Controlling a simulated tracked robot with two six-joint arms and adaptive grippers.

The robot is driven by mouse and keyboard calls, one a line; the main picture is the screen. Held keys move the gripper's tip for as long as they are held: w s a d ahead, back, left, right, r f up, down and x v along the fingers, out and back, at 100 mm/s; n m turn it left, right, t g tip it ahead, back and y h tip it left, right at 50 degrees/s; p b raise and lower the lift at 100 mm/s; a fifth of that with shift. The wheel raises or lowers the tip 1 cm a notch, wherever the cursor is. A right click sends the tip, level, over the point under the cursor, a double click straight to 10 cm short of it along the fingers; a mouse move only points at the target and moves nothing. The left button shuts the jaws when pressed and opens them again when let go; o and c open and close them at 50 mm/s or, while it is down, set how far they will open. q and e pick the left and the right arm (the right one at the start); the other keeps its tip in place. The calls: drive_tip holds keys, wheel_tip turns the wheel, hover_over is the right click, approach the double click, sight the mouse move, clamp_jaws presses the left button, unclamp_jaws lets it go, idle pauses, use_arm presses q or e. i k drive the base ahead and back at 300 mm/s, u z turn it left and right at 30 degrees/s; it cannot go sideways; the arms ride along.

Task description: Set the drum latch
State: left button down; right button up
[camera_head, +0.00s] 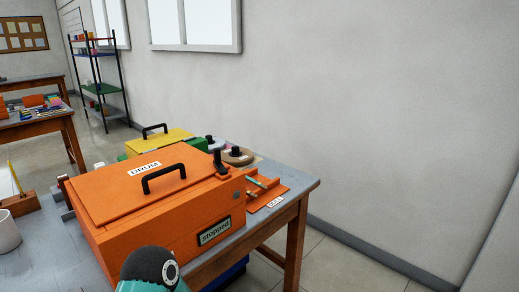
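The orange drum box (150,215) stands on the table, with a "DRUM" label and a black handle (164,178) on its lid. The lid looks closed. A small upright black piece (220,163) stands at the lid's right corner; it may be the latch, but I cannot tell its setting. A sign (214,231) on the front reads "stopped". A rounded dark and teal link, apparently of my arm, shows at the bottom edge and covers part of the box's lower front. Neither of my grippers is in view.
An orange tray (269,197) holding thin pieces lies right of the box on the grey tabletop (294,183). A yellow-lidded box (160,141) and a green box stand behind. A white cup (8,232) is at left. Open floor lies right of the table.

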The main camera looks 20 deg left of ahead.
sight(216, 161)
drive_tip(key=z, duration=0.6)
drive_tip(key=k, duration=1.65)
drive_tip(key=u, duration=0.6)
drive_tip(key=i, duration=1)
